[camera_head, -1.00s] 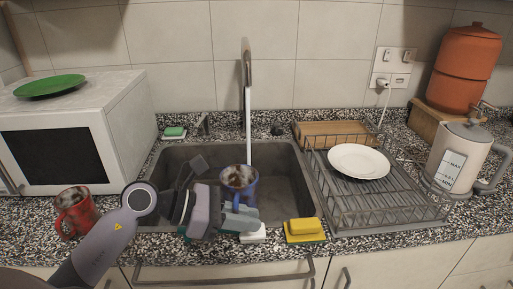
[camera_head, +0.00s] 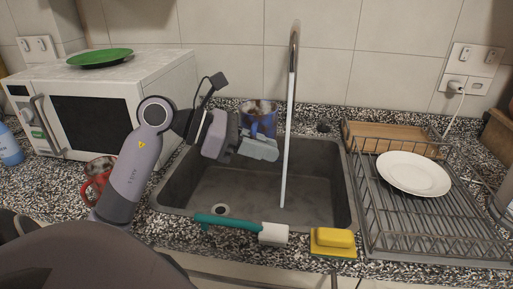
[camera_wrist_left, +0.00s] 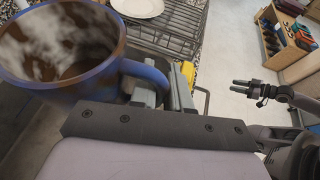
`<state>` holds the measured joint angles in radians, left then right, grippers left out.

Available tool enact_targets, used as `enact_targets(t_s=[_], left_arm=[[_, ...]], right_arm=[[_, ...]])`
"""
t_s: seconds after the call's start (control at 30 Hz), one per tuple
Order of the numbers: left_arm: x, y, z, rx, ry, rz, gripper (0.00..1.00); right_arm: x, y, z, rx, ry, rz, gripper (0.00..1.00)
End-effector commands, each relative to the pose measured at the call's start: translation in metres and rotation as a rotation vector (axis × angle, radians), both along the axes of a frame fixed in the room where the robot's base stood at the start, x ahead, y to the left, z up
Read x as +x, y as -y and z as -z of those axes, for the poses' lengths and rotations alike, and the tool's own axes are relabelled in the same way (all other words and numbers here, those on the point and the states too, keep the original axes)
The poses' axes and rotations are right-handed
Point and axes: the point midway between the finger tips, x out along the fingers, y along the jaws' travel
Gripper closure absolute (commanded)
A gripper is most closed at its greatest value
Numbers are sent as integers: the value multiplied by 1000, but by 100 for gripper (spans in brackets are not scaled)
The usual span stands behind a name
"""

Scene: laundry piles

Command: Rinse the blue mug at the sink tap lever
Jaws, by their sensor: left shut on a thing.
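The blue mug (camera_head: 259,120), stained brown and whitish inside, is held upright over the back of the sink (camera_head: 240,188), left of the running water. My left gripper (camera_head: 262,148) is shut on it; in the left wrist view the fingers (camera_wrist_left: 162,95) close on the mug's handle (camera_wrist_left: 148,74). The tap spout (camera_head: 294,42) pours a stream (camera_head: 286,150) into the basin, apart from the mug in the picture. The tap lever is not visible, probably hidden behind my arm or the mug. My right gripper (camera_wrist_left: 242,87) appears in the left wrist view, fingers apart and empty.
A red mug (camera_head: 97,175) stands left of the sink, beside my left arm. A green-handled brush (camera_head: 240,226) and yellow sponge (camera_head: 334,240) lie on the front edge. A dish rack (camera_head: 440,225) with a white plate (camera_head: 412,172) is right; a microwave (camera_head: 100,100) is left.

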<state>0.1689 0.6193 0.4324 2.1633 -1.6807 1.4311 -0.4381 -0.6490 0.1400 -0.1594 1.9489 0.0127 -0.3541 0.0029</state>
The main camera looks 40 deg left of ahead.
Motion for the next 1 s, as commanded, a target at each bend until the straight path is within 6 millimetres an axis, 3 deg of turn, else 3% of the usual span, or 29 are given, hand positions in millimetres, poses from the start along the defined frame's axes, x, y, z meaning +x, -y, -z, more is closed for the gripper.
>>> enact_targets(t_s=[0.77, 1.0], left_arm=[[76, -3, 13, -1, 6, -1, 100], [99, -4, 20, 3, 6, -1, 100]], right_arm=[[0, 0, -14, 0, 0, 0, 60], [0, 0, -6, 0, 0, 0, 60]])
